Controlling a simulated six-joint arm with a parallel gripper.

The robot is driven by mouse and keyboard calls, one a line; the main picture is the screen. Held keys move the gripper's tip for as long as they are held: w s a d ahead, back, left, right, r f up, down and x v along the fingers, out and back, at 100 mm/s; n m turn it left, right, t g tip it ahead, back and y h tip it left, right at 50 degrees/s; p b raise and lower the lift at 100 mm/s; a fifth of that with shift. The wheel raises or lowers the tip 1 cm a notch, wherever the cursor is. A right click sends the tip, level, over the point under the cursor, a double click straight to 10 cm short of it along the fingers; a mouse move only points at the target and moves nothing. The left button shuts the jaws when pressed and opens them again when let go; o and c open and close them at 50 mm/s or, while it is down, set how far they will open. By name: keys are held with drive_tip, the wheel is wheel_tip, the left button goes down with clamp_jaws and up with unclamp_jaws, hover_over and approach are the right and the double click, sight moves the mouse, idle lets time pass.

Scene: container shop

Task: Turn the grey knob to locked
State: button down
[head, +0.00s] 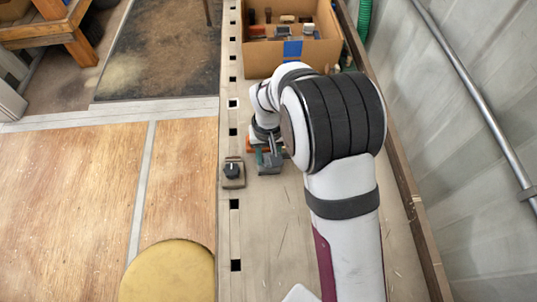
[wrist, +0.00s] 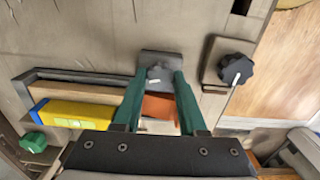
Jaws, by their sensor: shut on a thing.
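The grey knob (wrist: 160,75) sits on a dark grey plate (wrist: 161,57) in the wrist view. A small light mark shows on it, but I cannot read where it points. My gripper (wrist: 162,77) has its two green fingers on either side of the knob, shut on it. In the head view my gripper (head: 268,150) is over the grey plate (head: 270,167) on the bench, and the knob itself is mostly hidden there. No label for locked can be read.
A black knob with a white pointer (wrist: 235,68) is on a beige plate beside it, also in the head view (head: 232,170). A green knob (wrist: 33,142), a yellow level (wrist: 75,114) and an orange thing (wrist: 160,104) lie near. A cardboard box (head: 270,62) stands behind.

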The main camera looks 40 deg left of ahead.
drive_tip(key=shift+m, duration=1.5)
drive_tip(key=shift+c, duration=2.3)
unclamp_jaws()
drive_tip(key=shift+r, duration=0.1)
wheel_tip(320, 180, up, 16)
drive_tip(key=shift+f, duration=0.2)
